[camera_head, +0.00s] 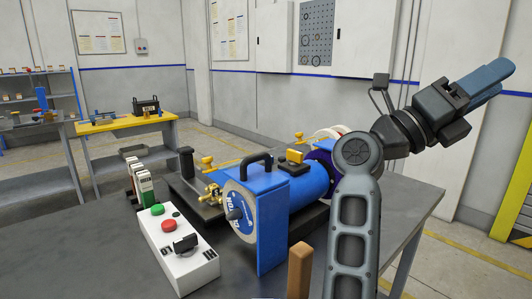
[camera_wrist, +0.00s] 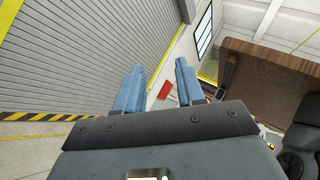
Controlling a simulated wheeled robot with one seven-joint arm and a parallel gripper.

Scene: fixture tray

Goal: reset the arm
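My arm rises at the right of the head view, with my gripper (camera_head: 506,74) raised high and pointing up and to the right. It is clear of the table and of everything on it. In the wrist view my gripper (camera_wrist: 160,70) shows two blue fingers apart, with nothing between them. Past the fingers are a grey shutter wall (camera_wrist: 90,50) and floor.
A grey table (camera_head: 95,262) holds a blue cylinder machine (camera_head: 300,185) with a black handle, a white control box (camera_head: 180,250) with buttons, and a wooden post (camera_head: 300,270) near my arm. A yellow-topped bench (camera_head: 125,122) stands behind. The air around my gripper is free.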

